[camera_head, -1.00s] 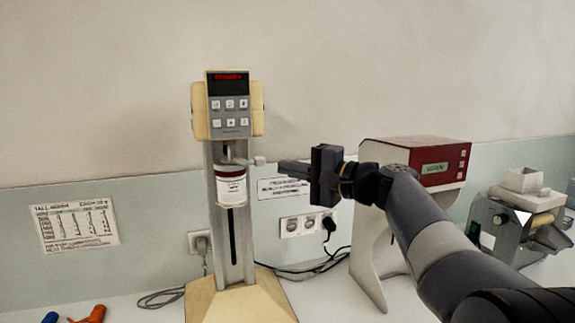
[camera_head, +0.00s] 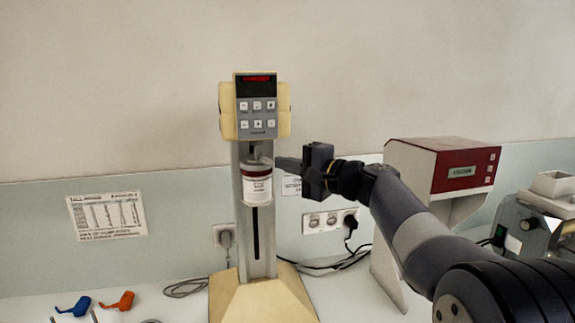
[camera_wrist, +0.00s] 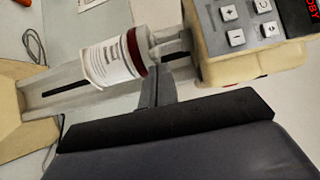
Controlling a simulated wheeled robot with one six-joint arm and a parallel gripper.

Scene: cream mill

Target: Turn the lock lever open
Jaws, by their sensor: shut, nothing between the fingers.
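The mill is a cream machine with a keypad head (camera_head: 257,105) on a grey column with a dark slot. A white jar (camera_head: 257,188) with a dark red band sits under the head; it also shows in the wrist view (camera_wrist: 106,65). A small grey fitting (camera_wrist: 170,42) lies between jar and head in the wrist view; I cannot tell for sure that it is the lock lever. My gripper (camera_head: 279,164) is shut and empty, its tips at the right side of the jar's top. In the wrist view the fingers (camera_wrist: 154,88) point at that fitting, and contact is unclear.
A red-and-grey machine (camera_head: 440,170) stands at the right, with another grey device (camera_head: 530,232) beyond it. Wall sockets (camera_head: 328,220) and cables are behind my arm. Blue (camera_head: 73,307) and orange (camera_head: 116,301) tools lie at the front left.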

